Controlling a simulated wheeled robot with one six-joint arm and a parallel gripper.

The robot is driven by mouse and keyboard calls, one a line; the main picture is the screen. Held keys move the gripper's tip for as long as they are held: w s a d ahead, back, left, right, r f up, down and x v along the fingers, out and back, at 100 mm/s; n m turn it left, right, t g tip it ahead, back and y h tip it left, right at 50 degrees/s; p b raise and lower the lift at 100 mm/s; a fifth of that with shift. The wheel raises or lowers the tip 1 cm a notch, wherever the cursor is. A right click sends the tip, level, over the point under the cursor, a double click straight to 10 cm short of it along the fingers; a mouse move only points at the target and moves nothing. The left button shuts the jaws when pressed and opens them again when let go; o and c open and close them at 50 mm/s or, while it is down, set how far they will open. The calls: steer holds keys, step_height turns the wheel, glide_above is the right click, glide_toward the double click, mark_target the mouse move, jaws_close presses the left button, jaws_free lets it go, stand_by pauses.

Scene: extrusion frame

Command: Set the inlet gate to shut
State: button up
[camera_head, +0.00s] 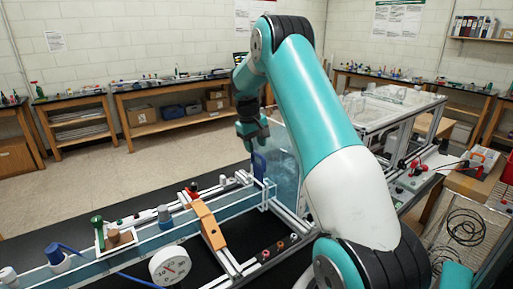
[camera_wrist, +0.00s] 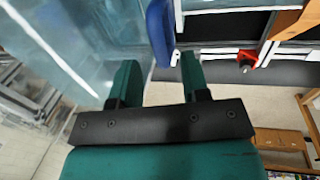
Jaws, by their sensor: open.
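A blue handle (camera_head: 259,163), which I take to be the inlet gate's, stands upright at the far end of the clear water channel (camera_head: 150,243). My gripper (camera_head: 252,148) is close above it in the head view, pointing down. In the wrist view my gripper (camera_wrist: 158,62) is open, with a green finger on each side. The lower end of the blue handle (camera_wrist: 160,32) shows between the fingertips there, and I cannot tell if they touch it. The gate plate's height is not clear.
An orange bridge piece (camera_head: 207,224) crosses the channel rails. A white dial (camera_head: 170,267), a blue-capped fitting (camera_head: 56,256) and a green-topped bottle (camera_head: 97,228) are nearer. A clear tank wall (camera_head: 284,150) stands right behind the handle. A red knob (camera_wrist: 246,60) shows in the wrist view.

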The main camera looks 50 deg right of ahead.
mark_target(257, 164)
steer(key=shift+d+f+p, duration=0.15)
steer(key=shift+f, duration=0.55)
steer(key=shift+d+f+p, duration=0.1)
steer(key=shift+f+p, duration=0.05)
steer(key=shift+f, duration=0.55)
jaws_close()
step_height(257, 164, down, 6)
steer(key=b, duration=0.4)
steer(key=shift+r, duration=0.2)
steer(key=shift+s+r, duration=0.1)
jaws_free()
